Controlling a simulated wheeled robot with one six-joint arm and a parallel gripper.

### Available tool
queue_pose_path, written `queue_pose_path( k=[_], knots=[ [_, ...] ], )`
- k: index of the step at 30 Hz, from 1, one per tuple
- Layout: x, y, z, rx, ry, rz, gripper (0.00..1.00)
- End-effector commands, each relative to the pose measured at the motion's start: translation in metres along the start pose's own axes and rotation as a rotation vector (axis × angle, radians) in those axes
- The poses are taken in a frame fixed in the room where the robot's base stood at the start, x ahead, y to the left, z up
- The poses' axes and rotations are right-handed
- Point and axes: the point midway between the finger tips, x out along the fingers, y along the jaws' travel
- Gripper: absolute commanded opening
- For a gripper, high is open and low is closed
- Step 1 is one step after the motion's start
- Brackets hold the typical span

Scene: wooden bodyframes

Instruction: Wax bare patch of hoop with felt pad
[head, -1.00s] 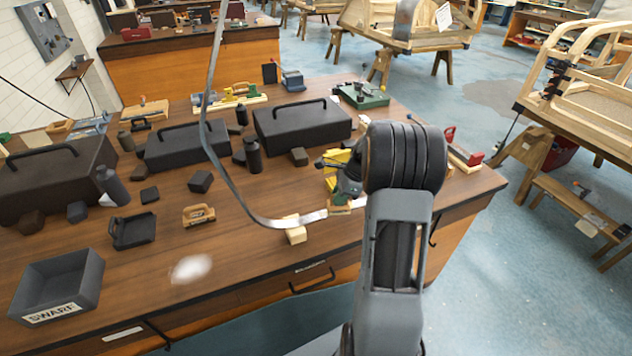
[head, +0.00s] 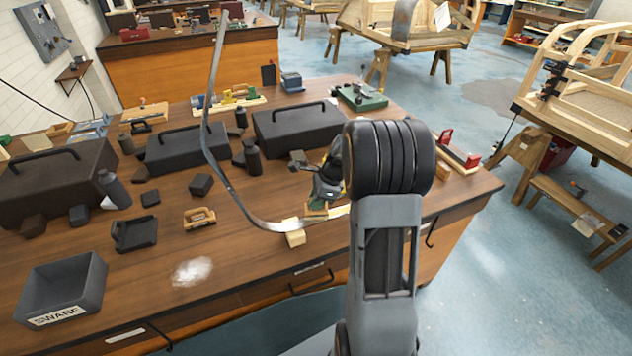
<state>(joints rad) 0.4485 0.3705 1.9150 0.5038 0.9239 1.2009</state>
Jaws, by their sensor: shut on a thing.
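The hoop (head: 214,160) is a thin grey metal strip. It rises from the bench, curves at the bottom and runs right over a small pale wooden block (head: 294,236). A brighter stretch of it shows right of the pad. The pad is at the hoop's lower run, just right of the block, and seems to touch the strip; contact is not clear. My arm hides the hoop's right end.
A grey SWARF bin (head: 62,285), a black tray (head: 134,233) and a wooden-handled tool (head: 200,218) lie on the left of the bench. Dark cases (head: 298,128) stand behind the hoop.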

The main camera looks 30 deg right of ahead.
Motion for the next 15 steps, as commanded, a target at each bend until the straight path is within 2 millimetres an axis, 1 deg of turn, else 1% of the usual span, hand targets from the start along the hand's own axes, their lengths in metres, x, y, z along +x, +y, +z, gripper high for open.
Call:
queue_pose_path(
  k=[1, 15],
  knots=[
    [-0.008, 0.0, 0.004, -0.001, 0.0, 0.001, 0.0],
    [-0.045, -0.001, 0.022, -0.006, 0.0, 0.001, 0.0]
  ],
)
